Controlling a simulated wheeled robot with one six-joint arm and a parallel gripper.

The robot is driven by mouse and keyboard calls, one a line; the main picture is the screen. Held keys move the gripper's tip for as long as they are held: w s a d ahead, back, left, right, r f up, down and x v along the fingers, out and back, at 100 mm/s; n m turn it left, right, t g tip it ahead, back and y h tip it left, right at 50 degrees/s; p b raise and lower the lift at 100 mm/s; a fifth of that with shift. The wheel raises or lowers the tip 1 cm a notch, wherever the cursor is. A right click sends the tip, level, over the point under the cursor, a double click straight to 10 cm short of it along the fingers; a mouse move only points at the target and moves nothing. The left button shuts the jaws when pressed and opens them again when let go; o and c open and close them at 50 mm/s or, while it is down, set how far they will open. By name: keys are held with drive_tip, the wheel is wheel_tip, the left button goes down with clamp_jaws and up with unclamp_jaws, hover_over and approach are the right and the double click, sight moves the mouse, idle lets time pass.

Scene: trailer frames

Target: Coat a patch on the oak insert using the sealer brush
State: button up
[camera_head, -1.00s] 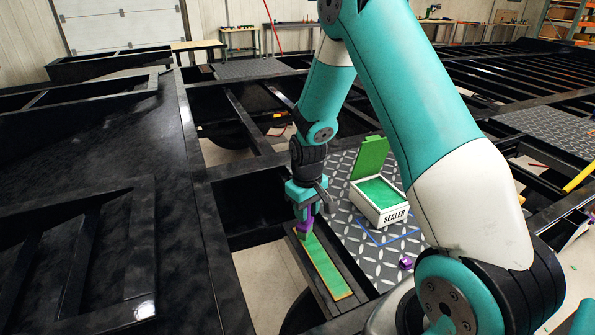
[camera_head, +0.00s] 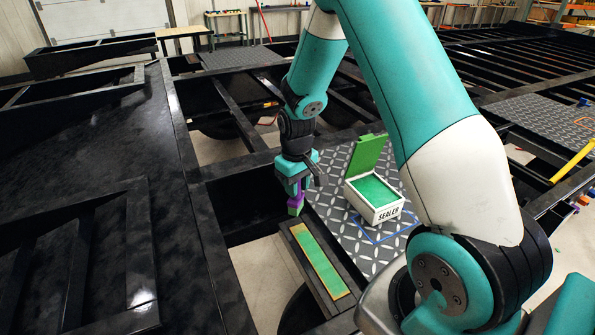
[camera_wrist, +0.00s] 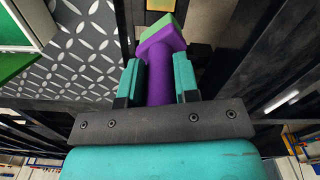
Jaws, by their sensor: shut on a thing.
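My gripper (camera_head: 297,187) is shut on the purple handle of the sealer brush (camera_head: 296,204). In the wrist view my gripper (camera_wrist: 158,85) has a teal finger on each side of the purple brush (camera_wrist: 160,62), whose far end carries a green pad (camera_wrist: 165,33). The oak insert (camera_head: 319,262) is a narrow strip in the black frame, with green over most of its top and bare wood at its edges and near end. The brush is in the air beyond the far end of the insert, apart from it. The open white sealer box (camera_head: 377,212) has green inside and a raised green lid.
The sealer box stands on a grey diamond-plate deck (camera_head: 341,214) marked with a blue outline (camera_head: 400,232). Black trailer beams with open gaps surround the insert. A broad black panel (camera_head: 95,160) lies at the left.

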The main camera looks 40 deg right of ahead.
drive_tip(key=shift+r+p, duration=0.55)
drive_tip(key=shift+r, duration=0.55)
drive_tip(key=shift+s, duration=0.1)
